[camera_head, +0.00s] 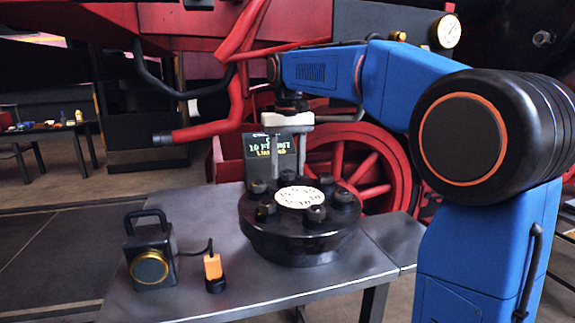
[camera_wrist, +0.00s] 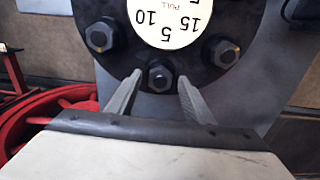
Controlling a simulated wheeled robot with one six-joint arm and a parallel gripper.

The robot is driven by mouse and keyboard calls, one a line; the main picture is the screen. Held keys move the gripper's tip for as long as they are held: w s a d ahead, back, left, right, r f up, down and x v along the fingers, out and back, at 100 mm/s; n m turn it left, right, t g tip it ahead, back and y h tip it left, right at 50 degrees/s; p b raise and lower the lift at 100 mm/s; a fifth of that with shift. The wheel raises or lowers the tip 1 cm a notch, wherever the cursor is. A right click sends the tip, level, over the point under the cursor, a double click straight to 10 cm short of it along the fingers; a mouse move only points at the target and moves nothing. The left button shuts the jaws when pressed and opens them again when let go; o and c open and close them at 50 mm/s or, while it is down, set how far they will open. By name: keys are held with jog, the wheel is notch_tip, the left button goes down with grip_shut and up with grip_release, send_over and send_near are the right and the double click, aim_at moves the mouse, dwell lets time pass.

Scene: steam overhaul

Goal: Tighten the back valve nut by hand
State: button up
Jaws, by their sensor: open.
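A round black flange (camera_head: 300,240) with a white dial plate (camera_head: 300,197) at its centre stands on the grey table. Several dark hex nuts ring the plate. My gripper (camera_head: 282,172) points down over the flange's back edge. In the wrist view my gripper (camera_wrist: 160,79) is open, its two grey fingers spread on either side of one nut (camera_wrist: 160,76). I cannot tell whether the fingers touch it or how high they are above it. That nut is mostly hidden behind the fingers in the head view. Two neighbouring nuts, left (camera_wrist: 102,36) and right (camera_wrist: 222,52), stand clear of the fingers.
A dark lantern (camera_head: 150,255) and a small orange-and-black item (camera_head: 213,270) stand on the table (camera_head: 190,225) at left. A dark sign (camera_head: 258,155) with writing stands behind the flange. Red pipes (camera_head: 205,130) and a red spoked wheel (camera_head: 350,160) are beyond.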

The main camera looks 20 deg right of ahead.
aim_at(288, 171)
jog(key=shift+r, duration=0.1)
notch_tip(288, 171, up, 17)
dwell(0.6)
jog(key=shift+r, duration=0.1)
